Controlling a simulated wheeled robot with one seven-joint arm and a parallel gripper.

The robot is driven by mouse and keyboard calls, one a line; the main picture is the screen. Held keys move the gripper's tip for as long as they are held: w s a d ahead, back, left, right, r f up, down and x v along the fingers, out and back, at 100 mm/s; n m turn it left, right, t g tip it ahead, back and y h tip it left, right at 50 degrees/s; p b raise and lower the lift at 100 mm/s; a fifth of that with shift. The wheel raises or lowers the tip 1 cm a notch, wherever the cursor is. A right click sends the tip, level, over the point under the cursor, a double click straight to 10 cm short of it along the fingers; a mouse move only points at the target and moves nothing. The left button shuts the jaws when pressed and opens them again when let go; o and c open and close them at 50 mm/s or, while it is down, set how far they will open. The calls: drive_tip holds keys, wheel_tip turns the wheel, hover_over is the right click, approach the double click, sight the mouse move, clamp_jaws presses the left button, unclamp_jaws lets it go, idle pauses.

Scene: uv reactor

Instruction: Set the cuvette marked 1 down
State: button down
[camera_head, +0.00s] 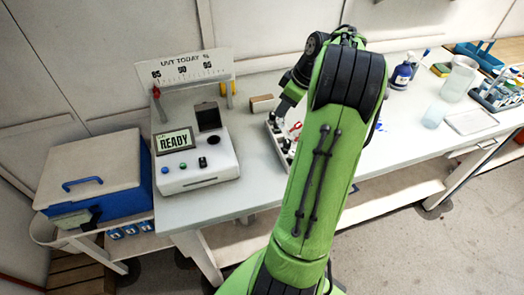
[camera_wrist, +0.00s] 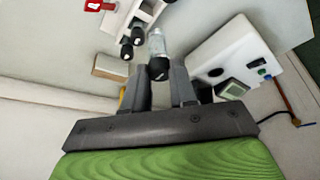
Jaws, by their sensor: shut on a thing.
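My gripper (camera_wrist: 161,78) is shut on a cuvette (camera_wrist: 157,44) with a clear body and a black cap, held between the two dark fingers in the wrist view. A small pale mark shows on its cap, too small to read. The held cuvette appears beside a white rack (camera_wrist: 147,14), where two other black-capped cuvettes (camera_wrist: 126,51) show. I cannot tell whether the held cuvette touches the rack. In the head view the rack (camera_head: 274,128) is partly hidden behind my green arm, and the gripper and held cuvette are hidden.
A white reactor box (camera_head: 197,160) with a READY screen stands left of the rack; it also shows in the wrist view (camera_wrist: 232,48). A small tan block (camera_head: 262,103) lies behind the rack. Bottles (camera_head: 402,74) and beakers (camera_head: 459,80) stand at right. A blue cooler (camera_head: 92,175) is far left.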

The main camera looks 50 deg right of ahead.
drive_tip(key=f, duration=0.3)
drive_tip(key=f+b, duration=0.1)
drive_tip(key=f, duration=0.2)
drive_tip(key=f+b, duration=0.1)
drive_tip(key=f, duration=0.2)
drive_tip(key=shift+s+d+f, duration=0.1)
drive_tip(key=shift+d+f, duration=0.05)
drive_tip(key=shift+d, duration=0.2)
drive_tip(key=shift+f, duration=0.1)
drive_tip(key=shift+f, duration=0.15)
drive_tip(key=c, duration=1.2)
unclamp_jaws()
